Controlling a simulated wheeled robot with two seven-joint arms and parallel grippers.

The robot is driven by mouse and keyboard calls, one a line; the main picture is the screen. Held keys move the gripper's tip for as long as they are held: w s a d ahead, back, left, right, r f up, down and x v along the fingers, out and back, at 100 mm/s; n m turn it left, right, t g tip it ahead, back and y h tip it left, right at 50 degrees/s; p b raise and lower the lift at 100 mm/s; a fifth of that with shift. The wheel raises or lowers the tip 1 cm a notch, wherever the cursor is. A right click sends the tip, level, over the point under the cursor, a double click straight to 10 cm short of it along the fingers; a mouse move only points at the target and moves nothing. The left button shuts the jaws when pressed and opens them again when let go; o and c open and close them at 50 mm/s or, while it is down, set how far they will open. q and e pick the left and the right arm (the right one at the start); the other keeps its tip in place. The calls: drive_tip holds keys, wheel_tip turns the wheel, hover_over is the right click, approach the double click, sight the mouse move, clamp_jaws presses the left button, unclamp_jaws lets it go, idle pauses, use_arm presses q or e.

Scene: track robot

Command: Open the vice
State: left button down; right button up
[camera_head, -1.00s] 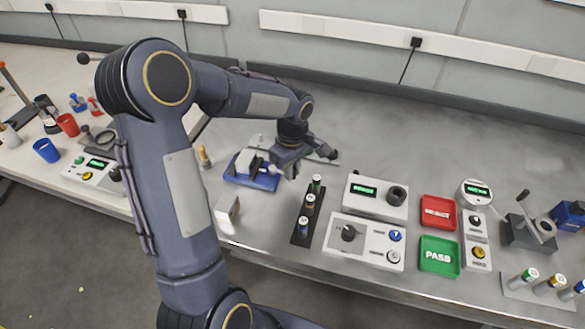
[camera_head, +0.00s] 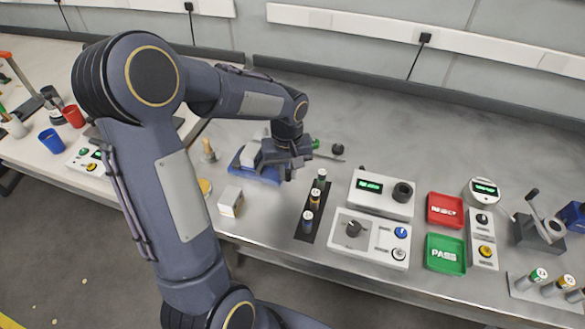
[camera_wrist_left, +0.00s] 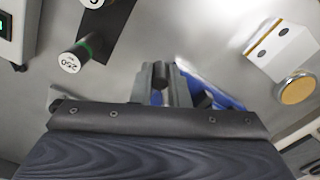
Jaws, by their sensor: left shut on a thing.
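The vice has a blue base (camera_head: 262,178) and a pale grey jaw block (camera_head: 250,154). It stands on the grey bench left of the battery strip. My left gripper (camera_head: 291,172) is at the right end of the vice, pointing down. It is shut on a part of the vice, apparently its handle, which the gripper mostly hides. In the left wrist view the blue base (camera_wrist_left: 226,101) shows behind the gripper (camera_wrist_left: 160,84), with a dark round piece between the grey fingers. The width of the jaw gap cannot be made out. My right gripper is not in view.
A black strip with several batteries (camera_head: 308,223) stands close to the right of the gripper. A white box (camera_head: 231,202) is in front of the vice. A control panel (camera_head: 369,239) and red (camera_head: 445,210) and green trays (camera_head: 445,254) stand farther right. The bench behind is mostly clear.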

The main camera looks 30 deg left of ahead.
use_arm(q)
drive_tip(key=m, duration=0.1)
drive_tip(key=s+a+m, duration=0.1)
drive_tip(key=m, duration=0.2)
drive_tip(key=shift+s+a+r+m, duration=0.1)
drive_tip(key=shift+s+a+m, duration=0.2)
drive_tip(key=shift+s+a+m+p, duration=0.2)
drive_tip(key=shift+a+m, duration=0.35)
drive_tip(key=shift+m, duration=0.6)
drive_tip(key=shift+s+a+m+p, duration=0.1)
drive_tip(key=shift+s+a+m, duration=0.3)
drive_tip(key=shift+m, duration=0.75)
drive_tip(key=shift+w+a, duration=0.1)
drive_tip(key=shift+w, duration=0.05)
drive_tip(key=c, duration=1.4)
unclamp_jaws()
wheel_tip(320, 180, up, 8)
